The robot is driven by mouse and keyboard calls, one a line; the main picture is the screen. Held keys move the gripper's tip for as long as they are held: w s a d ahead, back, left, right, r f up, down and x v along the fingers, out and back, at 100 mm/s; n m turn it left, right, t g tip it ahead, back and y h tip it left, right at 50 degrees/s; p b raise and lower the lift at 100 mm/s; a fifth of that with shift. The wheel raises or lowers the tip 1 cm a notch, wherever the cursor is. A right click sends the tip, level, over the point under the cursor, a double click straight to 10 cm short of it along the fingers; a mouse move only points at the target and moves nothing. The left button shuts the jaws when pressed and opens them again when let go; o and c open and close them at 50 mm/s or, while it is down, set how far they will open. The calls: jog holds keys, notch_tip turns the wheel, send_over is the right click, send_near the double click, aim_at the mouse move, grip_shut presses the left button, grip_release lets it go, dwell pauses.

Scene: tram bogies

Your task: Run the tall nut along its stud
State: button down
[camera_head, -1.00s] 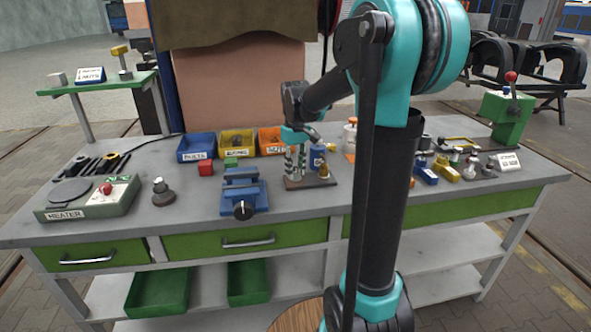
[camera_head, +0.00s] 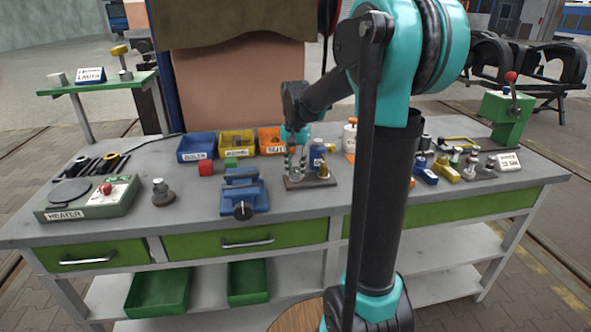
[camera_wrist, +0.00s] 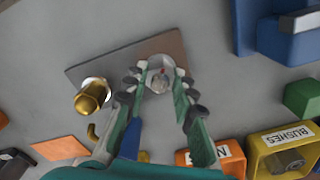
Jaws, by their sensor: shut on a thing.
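The stud plate (camera_head: 308,184) lies flat on the bench, right of the blue vise; it also shows in the wrist view (camera_wrist: 115,66). My gripper (camera_wrist: 160,76) points down over the plate, its two fingers shut around a round grey metal nut (camera_wrist: 160,82). A small reddish spot shows at the nut's middle. In the head view my gripper (camera_head: 297,165) is small and its fingers hide most of the nut. A brass nut or fitting (camera_wrist: 92,96) stands on the plate's other end, apart from my fingers; it also shows in the head view (camera_head: 323,171).
A blue vise (camera_head: 240,195) stands left of the plate. Blue, yellow and orange labelled bins (camera_head: 237,143) stand behind. A blue bottle (camera_head: 317,154) stands close behind the brass piece. The heater (camera_head: 88,197) is at the far left. Bench in front of the plate is clear.

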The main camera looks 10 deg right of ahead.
aim_at(295, 170)
jog(key=m, duration=0.6)
jog(key=shift+m, duration=0.3)
jog(key=m, duration=0.6)
dwell(0.4)
jog(key=c, duration=1.2)
grip_release()
notch_tip(295, 170, up, 12)
jog(key=shift+r, duration=0.1)
